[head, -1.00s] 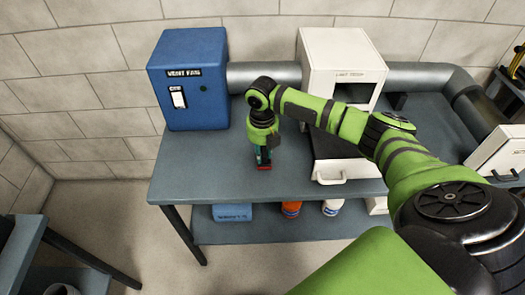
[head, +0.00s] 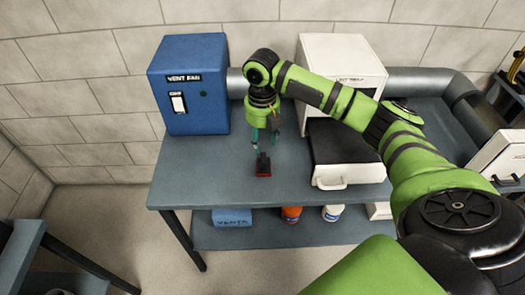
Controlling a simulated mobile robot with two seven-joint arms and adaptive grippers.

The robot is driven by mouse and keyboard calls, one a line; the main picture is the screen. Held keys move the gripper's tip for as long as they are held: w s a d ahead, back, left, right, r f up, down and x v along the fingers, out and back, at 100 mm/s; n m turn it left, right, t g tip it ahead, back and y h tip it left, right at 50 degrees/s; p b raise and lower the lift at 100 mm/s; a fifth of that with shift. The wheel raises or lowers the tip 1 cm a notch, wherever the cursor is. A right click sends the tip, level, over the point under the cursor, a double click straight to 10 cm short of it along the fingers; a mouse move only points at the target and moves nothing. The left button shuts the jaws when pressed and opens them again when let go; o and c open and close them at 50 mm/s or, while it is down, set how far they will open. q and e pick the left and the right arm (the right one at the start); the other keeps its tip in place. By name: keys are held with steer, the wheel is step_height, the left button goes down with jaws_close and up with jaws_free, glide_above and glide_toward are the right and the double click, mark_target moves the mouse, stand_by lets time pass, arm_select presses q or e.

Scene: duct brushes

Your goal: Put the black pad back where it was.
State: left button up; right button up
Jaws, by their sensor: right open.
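A small dark block with red edges (head: 262,167) rests on the grey table near its front edge; it may be the black pad, but it is too small to be sure. My right gripper (head: 265,144) is just above it, pointing down, with its fingers apart and nothing between them. The block looks clear of the fingertips. My left gripper is not in view.
A blue vent fan box (head: 187,95) stands at the back left. A white box (head: 340,58) has a dark drawer (head: 343,148) pulled out to the right of my gripper. A grey duct (head: 432,82) runs along the back. The table's front left is clear.

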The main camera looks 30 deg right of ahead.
mark_target(262, 157)
steer(key=shift+r, duration=2)
steer(key=shift+f, duration=0.1)
